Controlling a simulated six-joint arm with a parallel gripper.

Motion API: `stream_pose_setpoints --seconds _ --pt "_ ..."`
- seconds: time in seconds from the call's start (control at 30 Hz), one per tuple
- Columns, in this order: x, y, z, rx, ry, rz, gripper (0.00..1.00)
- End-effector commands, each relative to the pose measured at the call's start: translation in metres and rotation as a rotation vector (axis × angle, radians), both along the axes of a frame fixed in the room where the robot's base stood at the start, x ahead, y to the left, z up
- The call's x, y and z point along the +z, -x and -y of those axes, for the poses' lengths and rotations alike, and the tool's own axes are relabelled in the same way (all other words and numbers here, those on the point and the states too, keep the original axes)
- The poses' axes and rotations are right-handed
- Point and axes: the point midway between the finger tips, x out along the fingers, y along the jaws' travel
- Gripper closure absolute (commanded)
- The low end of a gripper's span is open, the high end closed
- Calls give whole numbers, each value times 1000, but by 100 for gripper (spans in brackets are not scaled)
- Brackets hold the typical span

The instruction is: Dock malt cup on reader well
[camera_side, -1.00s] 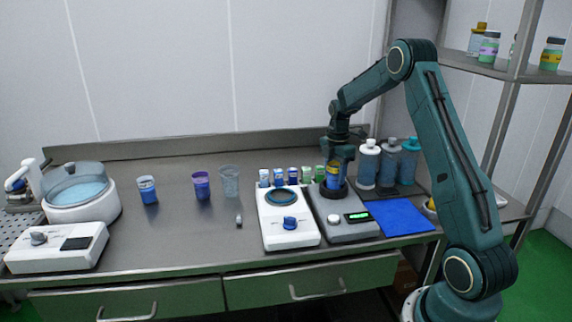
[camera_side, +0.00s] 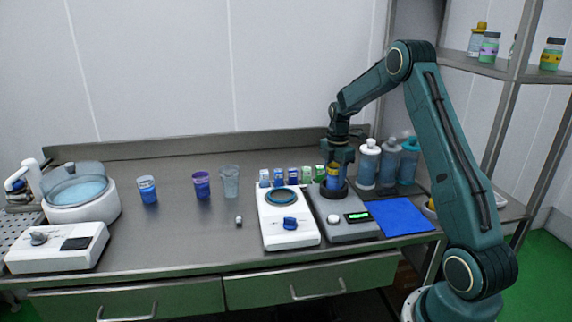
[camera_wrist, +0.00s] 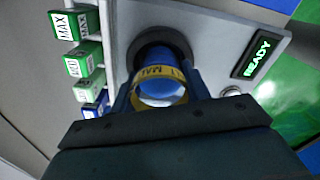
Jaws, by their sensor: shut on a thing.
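The malt cup is blue with a yellow label band; it is upright in the side view (camera_side: 333,183) and shows from above in the wrist view (camera_wrist: 162,88). My gripper (camera_side: 336,165) is shut on it, with one finger on each side (camera_wrist: 160,95). The cup's lower end is at the dark ring of the reader well (camera_side: 345,193), on the grey reader (camera_side: 350,230). The ring also shows in the wrist view (camera_wrist: 150,42). Whether the cup's base touches the well floor is hidden. The reader's display (camera_wrist: 258,54) reads READY.
A white device with a blue knob (camera_side: 288,234) stands left of the reader. Small labelled boxes (camera_side: 279,177) line up behind it. Bottles (camera_side: 367,163) stand close behind right. A blue mat (camera_side: 402,216) lies right. Three cups (camera_side: 202,187) stand further left.

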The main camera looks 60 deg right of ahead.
Motion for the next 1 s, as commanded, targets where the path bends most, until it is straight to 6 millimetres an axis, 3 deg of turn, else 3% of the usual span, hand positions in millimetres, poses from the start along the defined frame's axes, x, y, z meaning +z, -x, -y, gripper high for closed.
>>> stream_pose_setpoints --seconds 0.43,0.47,0.5,1.0 --pt "-6 0 0 0 0 1 82" --pt "-6 0 0 0 0 1 52" --pt "-6 0 0 0 0 1 45" --pt "-1 0 0 0 0 1 45"
